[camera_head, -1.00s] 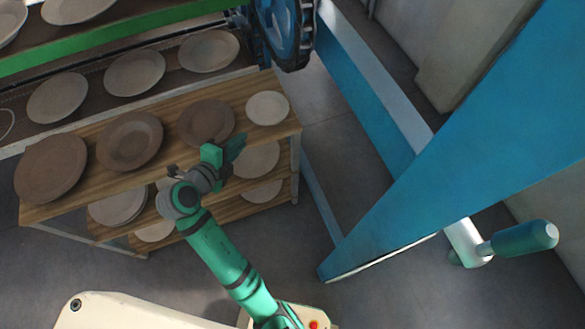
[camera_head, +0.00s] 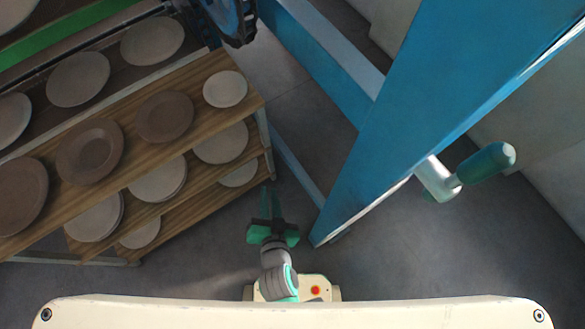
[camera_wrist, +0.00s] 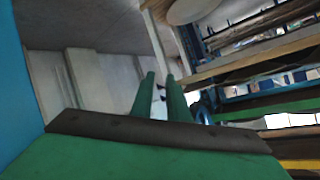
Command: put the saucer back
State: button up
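A small pale saucer (camera_head: 225,88) lies flat at the right end of the wooden rack's top shelf (camera_head: 203,118), beside a row of larger brown plates. My gripper (camera_head: 271,202) is to the right of the rack and nearer to me, apart from it and from the saucer. In the wrist view, my gripper (camera_wrist: 160,88) shows two green fingers with a narrow gap and nothing between them. A pale round dish (camera_wrist: 196,8) shows at the top of that view; I cannot tell which dish it is.
Brown plates (camera_head: 90,152) and (camera_head: 164,117) stand on the top shelf, with paler plates (camera_head: 221,143) on lower shelves. A blue beam (camera_head: 400,130) rises right of my gripper. A green-handled crank (camera_head: 486,163) sticks out farther right. Floor (camera_head: 390,255) is clear between.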

jog(key=s+d+r+n+t+h, duration=0.1)
jog(key=s+d+r+n, duration=0.1)
jog(key=s, duration=0.4)
jog(key=s+d+r+n+t+h, duration=0.1)
jog(key=s+d+r, duration=0.3)
jog(key=s+r, duration=0.2)
jog(key=shift+d+r+n+t, duration=0.3)
jog(key=shift+d+r+n, duration=0.1)
